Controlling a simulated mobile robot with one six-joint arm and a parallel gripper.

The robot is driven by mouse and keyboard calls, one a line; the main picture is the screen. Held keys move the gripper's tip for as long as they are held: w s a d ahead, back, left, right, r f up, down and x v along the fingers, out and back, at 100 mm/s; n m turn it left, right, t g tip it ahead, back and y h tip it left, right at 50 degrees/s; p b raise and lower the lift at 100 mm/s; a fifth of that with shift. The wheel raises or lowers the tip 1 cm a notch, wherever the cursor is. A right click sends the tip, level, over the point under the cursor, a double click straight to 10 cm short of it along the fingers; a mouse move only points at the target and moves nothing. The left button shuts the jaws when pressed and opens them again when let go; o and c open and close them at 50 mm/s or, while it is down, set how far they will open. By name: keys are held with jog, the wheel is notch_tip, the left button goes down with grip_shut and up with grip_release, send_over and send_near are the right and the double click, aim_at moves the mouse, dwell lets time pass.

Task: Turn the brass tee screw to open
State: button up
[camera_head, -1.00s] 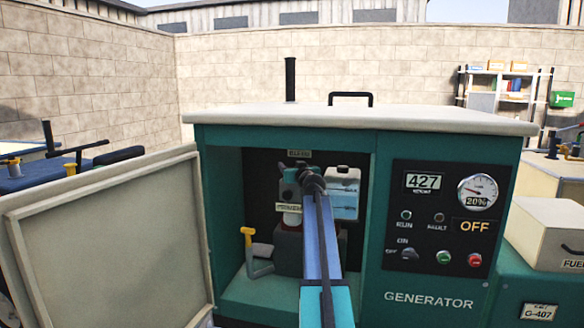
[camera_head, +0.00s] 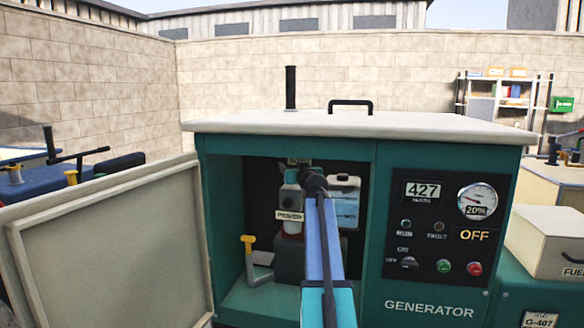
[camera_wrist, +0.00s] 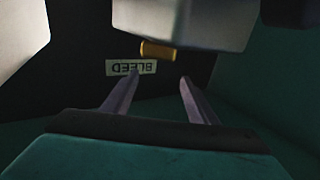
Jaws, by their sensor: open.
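In the wrist view, a small brass piece (camera_wrist: 157,50), likely the tee screw, sticks out from a pale grey block (camera_wrist: 185,22). The BLEED label (camera_wrist: 131,68) appears upside down beside it. My gripper (camera_wrist: 158,76) is open and empty. Its two fingers point toward the brass piece, which lies just beyond the fingertips and roughly between their lines, apparently untouched. In the head view my arm reaches into the generator's open bay. My wrist hides the fingers and the screw there, and partly covers the BLEED label.
The bay holds a PRIMER label (camera_head: 290,215), a yellow-handled lever (camera_head: 248,245) at lower left and a translucent container (camera_head: 345,203) at right. The open door (camera_head: 105,245) stands at left. The control panel (camera_head: 445,220) reads OFF.

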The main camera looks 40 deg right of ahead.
jog(key=w+a+r+v, duration=0.1)
jog(key=a+v, duration=0.1)
jog(key=v, duration=1)
jog(key=shift+p, duration=0.4)
